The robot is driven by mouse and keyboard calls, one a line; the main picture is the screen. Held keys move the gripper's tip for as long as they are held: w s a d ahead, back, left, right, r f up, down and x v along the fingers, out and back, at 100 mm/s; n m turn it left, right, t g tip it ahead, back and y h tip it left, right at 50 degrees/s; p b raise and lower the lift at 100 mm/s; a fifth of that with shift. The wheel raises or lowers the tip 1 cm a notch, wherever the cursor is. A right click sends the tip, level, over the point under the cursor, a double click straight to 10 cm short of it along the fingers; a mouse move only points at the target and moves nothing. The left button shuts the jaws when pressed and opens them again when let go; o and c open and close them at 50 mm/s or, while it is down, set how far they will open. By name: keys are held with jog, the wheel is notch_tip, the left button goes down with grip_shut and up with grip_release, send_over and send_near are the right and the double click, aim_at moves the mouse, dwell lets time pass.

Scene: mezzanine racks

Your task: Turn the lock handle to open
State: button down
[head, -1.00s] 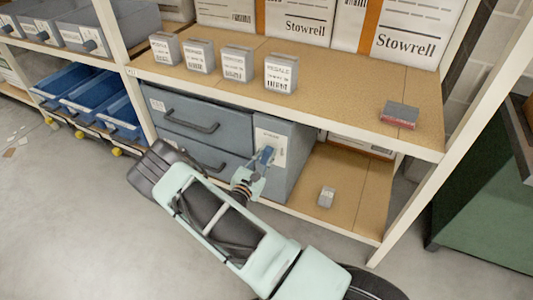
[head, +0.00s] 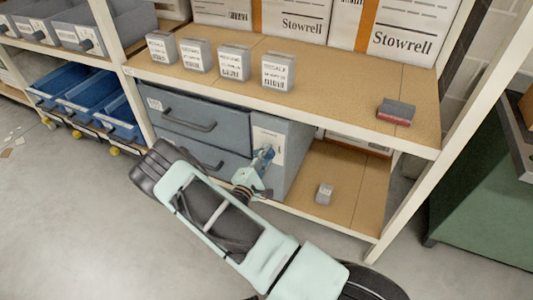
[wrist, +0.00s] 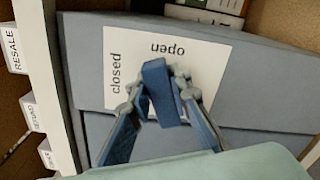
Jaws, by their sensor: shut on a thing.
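The blue lock handle (wrist: 160,92) stands out from a white label plate (wrist: 112,62) on the grey drawer cabinet (head: 296,160). The label reads "closed" along its left side and "open", upside down, along its top in the wrist view. My gripper (wrist: 162,92) is shut on the handle, with one finger on each side of it. In the head view, my gripper (head: 262,160) reaches the label plate at the cabinet's right front. The fingers partly hide the handle there, and its exact angle is hard to tell.
The cabinet sits under a wooden shelf (head: 340,95) carrying small grey boxes (head: 278,71) and large Stowrell cartons. A white rack post (head: 402,210) stands farther right. Blue bins (head: 75,95) are left.

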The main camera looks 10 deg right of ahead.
jog(key=m, duration=0.4)
jog(key=shift+f+m, duration=0.3)
jog(key=shift+a, duration=0.1)
dwell(0.4)
jog(key=c, duration=1.8)
grip_release()
jog(key=shift+o, duration=0.2)
jog(key=v, duration=1.2)
